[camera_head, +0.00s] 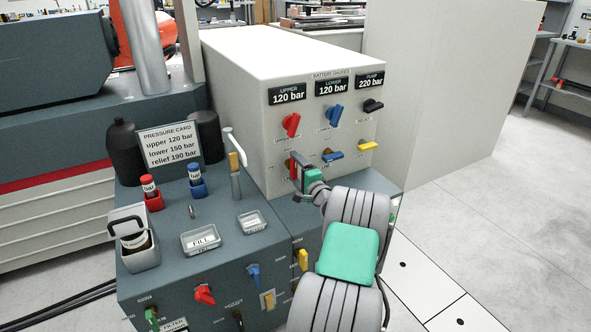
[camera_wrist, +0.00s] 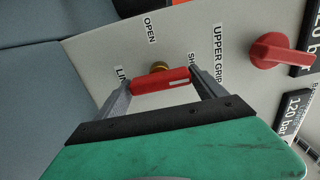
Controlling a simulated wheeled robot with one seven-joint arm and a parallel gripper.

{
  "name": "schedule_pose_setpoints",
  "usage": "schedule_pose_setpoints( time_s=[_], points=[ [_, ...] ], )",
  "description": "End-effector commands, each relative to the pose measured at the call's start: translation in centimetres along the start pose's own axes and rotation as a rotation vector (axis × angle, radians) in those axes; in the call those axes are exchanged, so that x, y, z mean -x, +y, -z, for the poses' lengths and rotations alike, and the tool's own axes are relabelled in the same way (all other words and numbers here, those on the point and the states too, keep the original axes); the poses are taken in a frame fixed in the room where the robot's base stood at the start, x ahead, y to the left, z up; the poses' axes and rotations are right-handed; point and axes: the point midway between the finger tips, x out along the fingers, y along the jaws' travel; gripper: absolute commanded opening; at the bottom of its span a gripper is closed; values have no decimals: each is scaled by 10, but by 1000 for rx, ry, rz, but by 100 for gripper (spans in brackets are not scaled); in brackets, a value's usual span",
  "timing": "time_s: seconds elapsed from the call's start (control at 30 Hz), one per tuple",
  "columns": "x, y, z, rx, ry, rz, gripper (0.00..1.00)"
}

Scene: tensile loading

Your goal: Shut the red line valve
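The red line valve is a red lever handle (camera_wrist: 160,80) on a brass pivot (camera_wrist: 160,66), on the pale panel of the gauge box. In the wrist view, labels reading OPEN (camera_wrist: 150,30) and, partly hidden, SHUT (camera_wrist: 192,64) and LINE (camera_wrist: 121,78) surround it. My gripper (camera_wrist: 162,86) is open, with one finger near each end of the red handle. The handle lies between the fingers; I cannot tell whether they touch it. In the head view my gripper (camera_head: 297,172) is at the lower left of the panel and mostly covers the red lever (camera_head: 291,164).
Right of the red lever are a blue lever (camera_head: 333,156) and a yellow lever (camera_head: 368,146). Above are red (camera_head: 291,124), blue (camera_head: 334,114) and black (camera_head: 373,105) knobs. A pressure card (camera_head: 169,146), bottles and trays stand on the bench at left. Floor is clear at right.

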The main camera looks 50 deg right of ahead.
Motion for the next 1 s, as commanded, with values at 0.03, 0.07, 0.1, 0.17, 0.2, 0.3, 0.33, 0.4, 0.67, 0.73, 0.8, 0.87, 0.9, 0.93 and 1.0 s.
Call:
schedule_pose_setpoints(
  time_s=[0.03,0.07,0.1,0.17,0.2,0.3,0.33,0.4,0.67,0.73,0.8,0.87,0.9,0.93,1.0],
  points=[
    [0,0,0,0,0,0,85],
    [0,0,0,1,-1,0,87],
    [0,0,0,1,-1,1,91],
    [0,-1,0,1,-1,1,95],
    [0,-1,0,1,-1,1,95],
    [0,-1,-1,2,-2,1,95],
    [0,-1,-1,2,-2,1,95],
    [1,-1,0,1,-1,1,95],
    [44,-3,2,0,3,-1,95],
    [58,-2,2,0,3,-1,95],
    [69,-2,2,1,2,0,95],
    [75,-1,1,-1,1,0,95],
    [77,-1,1,1,1,0,95],
    [78,-1,1,1,0,1,95],
    [78,-1,0,2,0,1,95]
  ],
)
